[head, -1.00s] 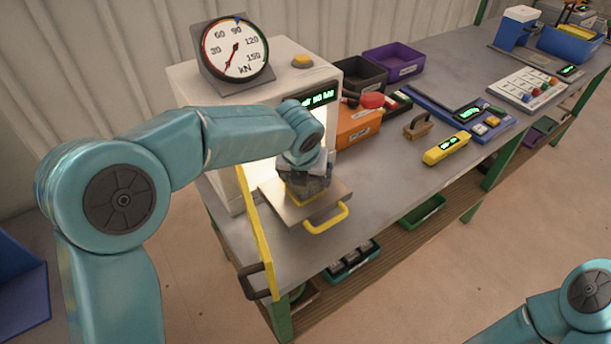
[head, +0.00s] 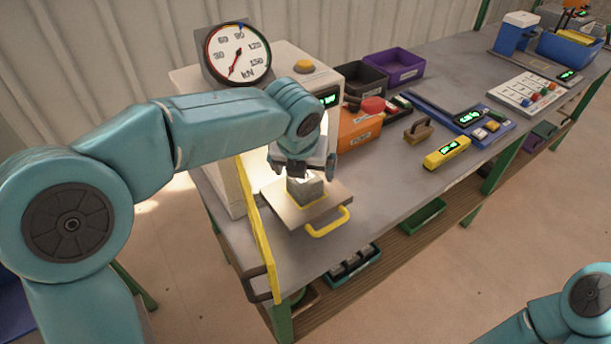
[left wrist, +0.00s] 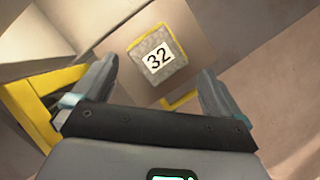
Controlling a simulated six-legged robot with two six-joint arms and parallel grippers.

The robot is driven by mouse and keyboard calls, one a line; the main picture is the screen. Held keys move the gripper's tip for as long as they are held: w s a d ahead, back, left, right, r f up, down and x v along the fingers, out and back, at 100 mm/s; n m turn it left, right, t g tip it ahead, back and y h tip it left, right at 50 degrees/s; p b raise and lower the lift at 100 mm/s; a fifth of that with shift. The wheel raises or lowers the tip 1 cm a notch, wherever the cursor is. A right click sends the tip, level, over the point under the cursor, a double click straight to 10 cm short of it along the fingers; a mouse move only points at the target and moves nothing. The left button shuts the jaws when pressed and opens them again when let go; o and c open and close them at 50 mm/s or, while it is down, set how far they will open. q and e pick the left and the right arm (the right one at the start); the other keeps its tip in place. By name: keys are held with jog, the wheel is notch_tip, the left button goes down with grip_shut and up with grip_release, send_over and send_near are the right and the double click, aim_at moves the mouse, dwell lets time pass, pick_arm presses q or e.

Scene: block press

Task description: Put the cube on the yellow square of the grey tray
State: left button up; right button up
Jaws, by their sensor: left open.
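The grey cube (head: 305,190) rests on the grey tray (head: 333,194) in front of the press. In the left wrist view the cube (left wrist: 158,58) shows a white label reading 32.
The press (head: 300,58) with its dial stands behind the tray. Its yellow-edged door (head: 257,230) stands open left of the tray. The tray's yellow handle (head: 330,226) faces front.

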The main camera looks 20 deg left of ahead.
pick_arm(q)
jog(key=v, duration=0.5)
jog(key=shift+s+r, duration=0.15)
jog(key=shift+r, duration=0.05)
